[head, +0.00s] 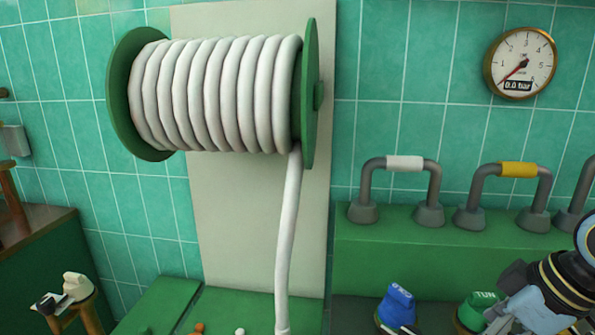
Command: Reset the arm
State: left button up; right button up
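The grey parts of my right gripper (518,310) are cut off by the bottom of the picture, beside a green knob (477,308) lettered "TUN". I cannot tell whether its fingers are open or whether it touches the knob. My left gripper is not in view.
A green reel (311,95) wound with white hose (215,95) hangs on the tiled wall. Grey handles, one with a white band (405,163) and one with a yellow band (518,169), stand on a green ledge (400,250). A blue knob (398,303) is below; a gauge (520,63) hangs above.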

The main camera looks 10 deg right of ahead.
jog(key=s+a+m+h, duration=0.2)
jog(key=s+m+h, duration=0.35)
jog(key=s, duration=1.05)
notch_tip(320, 180, down, 35)
jog(key=s+d+m+g+y+b, duration=0.1)
jog(key=s+d+m+y+b, duration=0.15)
jog(key=b, duration=0.45)
jog(key=s+d+f+g+b, duration=0.1)
jog(key=s+f+b, duration=0.3)
jog(key=s+f, duration=1.3)
notch_tip(320, 180, down, 3)
jog(key=shift+s+f+n+h+b, duration=0.1)
jog(key=shift+s+n+h+b, duration=0.2)
jog(key=shift+s+n+b, duration=0.1)
jog(key=shift+d+g, duration=0.1)
jog(key=shift+g, duration=0.2)
